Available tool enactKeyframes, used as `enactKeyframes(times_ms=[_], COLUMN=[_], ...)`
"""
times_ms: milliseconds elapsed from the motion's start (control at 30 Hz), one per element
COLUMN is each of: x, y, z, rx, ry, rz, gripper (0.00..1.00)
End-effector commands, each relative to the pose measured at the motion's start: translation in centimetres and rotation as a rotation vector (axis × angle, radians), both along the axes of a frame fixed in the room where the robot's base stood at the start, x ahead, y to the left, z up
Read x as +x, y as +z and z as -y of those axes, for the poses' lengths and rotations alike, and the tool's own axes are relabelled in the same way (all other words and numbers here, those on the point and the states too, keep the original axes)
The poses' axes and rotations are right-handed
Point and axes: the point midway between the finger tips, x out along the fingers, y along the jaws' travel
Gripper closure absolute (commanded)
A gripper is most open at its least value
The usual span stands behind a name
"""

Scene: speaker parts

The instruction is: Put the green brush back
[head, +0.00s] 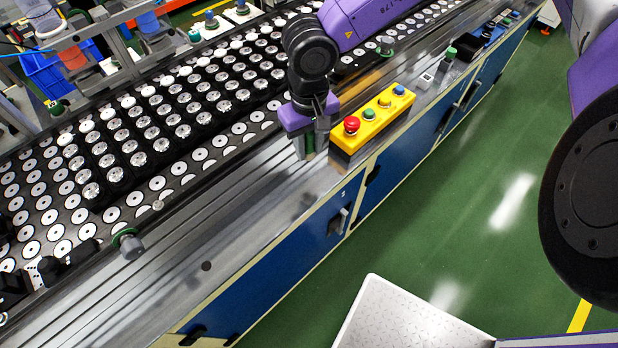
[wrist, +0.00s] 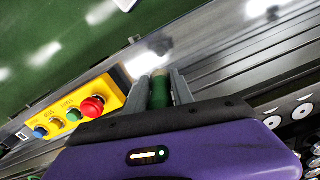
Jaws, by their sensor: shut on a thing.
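My gripper (head: 310,148) points down over the metal ledge of the line, just left of the yellow button box. In the wrist view, my gripper (wrist: 160,78) is shut on the green brush (wrist: 160,92), a dark green upright piece between the two grey fingers. In the head view, the fingers and wrist mostly hide the brush. Its lower end is hard to make out, so I cannot tell whether it touches the ledge.
The yellow button box (head: 372,120) has a red mushroom button and stands close to my gripper; it also shows in the wrist view (wrist: 75,115). The conveyor (head: 110,215) carries many round speaker parts.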

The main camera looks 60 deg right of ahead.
Motion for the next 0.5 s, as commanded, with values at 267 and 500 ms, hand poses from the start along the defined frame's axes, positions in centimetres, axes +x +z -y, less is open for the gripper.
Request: enactKeyframes(times_ms=[267,500], x=[0.0,0.0], y=[-5.9,-7.2], z=[0.0,0.0], rx=[0.001,0.001], ry=[-0.002,-0.001], rz=[0.000,0.000], gripper=[1.00,1.00])
